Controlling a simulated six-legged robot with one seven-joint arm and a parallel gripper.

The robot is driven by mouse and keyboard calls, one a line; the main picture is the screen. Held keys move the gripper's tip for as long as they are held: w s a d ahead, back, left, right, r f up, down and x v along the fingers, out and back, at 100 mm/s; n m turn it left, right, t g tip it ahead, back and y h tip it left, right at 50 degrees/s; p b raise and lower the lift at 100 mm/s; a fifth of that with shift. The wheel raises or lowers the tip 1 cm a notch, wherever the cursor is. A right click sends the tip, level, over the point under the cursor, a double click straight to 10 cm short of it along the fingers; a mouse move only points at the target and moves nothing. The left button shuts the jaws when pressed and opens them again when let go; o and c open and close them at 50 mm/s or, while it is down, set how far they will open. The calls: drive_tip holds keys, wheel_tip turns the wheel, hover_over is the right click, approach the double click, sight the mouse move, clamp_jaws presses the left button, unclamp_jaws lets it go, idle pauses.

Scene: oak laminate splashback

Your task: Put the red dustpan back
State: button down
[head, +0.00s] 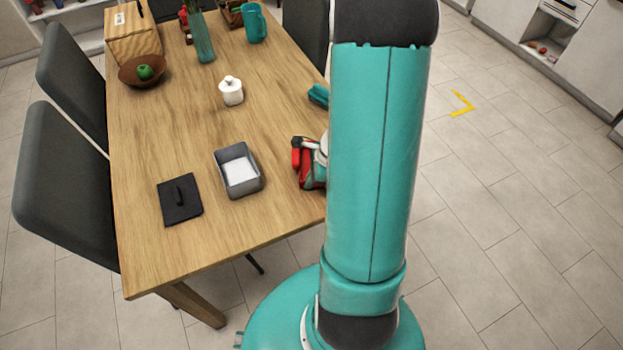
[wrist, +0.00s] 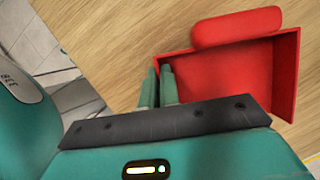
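The red dustpan (wrist: 228,75) fills the right of the wrist view, with its thick rounded red bar (wrist: 237,27) along the top. In the head view, part of the dustpan (head: 297,158) shows at the right side of the table, mostly hidden behind my arm. My gripper (wrist: 159,72) has its two teal fingers close together at the dustpan's left wall, one on each side of it, and looks shut on that wall. I cannot tell whether the dustpan touches the table.
The wooden table (head: 150,255) holds a grey open box (head: 240,187), a dark lid (head: 180,200), a white pot (head: 231,91) and a brown bowl (head: 130,75). A teal item (head: 318,96) lies near the right edge. Dark chairs (head: 65,190) line the left.

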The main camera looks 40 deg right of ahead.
drive_tip(key=shift+f, duration=0.1)
drive_tip(key=c, duration=1.6)
unclamp_jaws()
drive_tip(key=shift+w, duration=0.1)
drive_tip(key=shift+c, duration=0.2)
drive_tip(key=v, duration=1.2)
drive_tip(key=s+a+r+n+t+h, duration=0.1)
drive_tip(key=a+r+n, duration=0.9)
drive_tip(key=a+n, duration=0.2)
drive_tip(key=s+a+r+n+t+h, duration=0.1)
drive_tip(key=s+a+r+n+h, duration=0.1)
drive_tip(key=a+r+n, duration=0.8)
drive_tip(key=shift+s+a+n+t+h, duration=0.3)
drive_tip(key=shift+a+n, duration=0.75)
drive_tip(key=shift+n, duration=0.85)
